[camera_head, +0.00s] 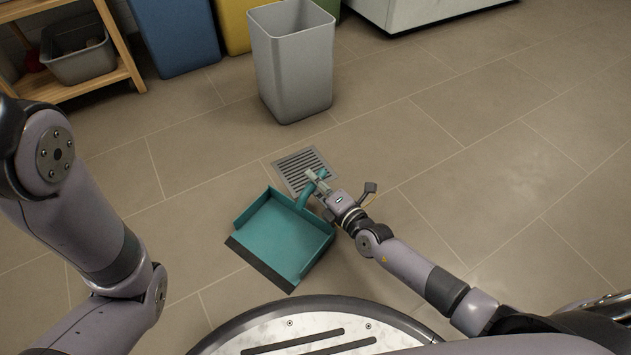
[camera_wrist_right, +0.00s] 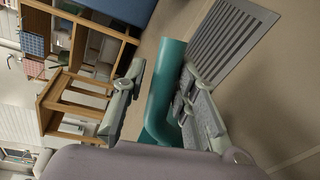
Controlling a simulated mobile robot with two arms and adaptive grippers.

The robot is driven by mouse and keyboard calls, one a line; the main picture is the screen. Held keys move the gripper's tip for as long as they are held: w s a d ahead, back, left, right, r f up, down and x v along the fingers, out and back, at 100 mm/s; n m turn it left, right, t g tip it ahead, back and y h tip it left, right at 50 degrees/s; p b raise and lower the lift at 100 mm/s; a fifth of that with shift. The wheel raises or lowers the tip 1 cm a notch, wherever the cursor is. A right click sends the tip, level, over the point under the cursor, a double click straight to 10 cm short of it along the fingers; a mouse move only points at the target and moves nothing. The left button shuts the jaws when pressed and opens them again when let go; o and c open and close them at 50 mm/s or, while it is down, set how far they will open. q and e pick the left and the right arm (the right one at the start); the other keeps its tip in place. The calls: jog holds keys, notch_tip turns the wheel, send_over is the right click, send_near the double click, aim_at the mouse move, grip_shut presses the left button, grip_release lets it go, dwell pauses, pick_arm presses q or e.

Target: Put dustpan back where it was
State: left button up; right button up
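In the head view my right gripper (camera_head: 318,181) is at the handle beside the floor drain. I cannot tell whether the pan touches the floor. My left arm shows at the left, but its gripper is out of view.
A metal floor drain (camera_head: 292,162) lies just behind the dustpan. A grey bin (camera_head: 293,70) stands beyond it. Blue (camera_head: 176,35) and yellow (camera_head: 236,22) bins and a wooden shelf (camera_head: 108,78) are at the back left. The tiled floor to the right is clear.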

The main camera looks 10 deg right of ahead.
jog(key=shift+o, duration=1.1)
jog(key=shift+r, duration=0.2)
jog(key=p+v, duration=0.4)
jog(key=v, duration=0.8)
jog(key=shift+p, duration=0.35)
jog(key=shift+f, duration=0.1)
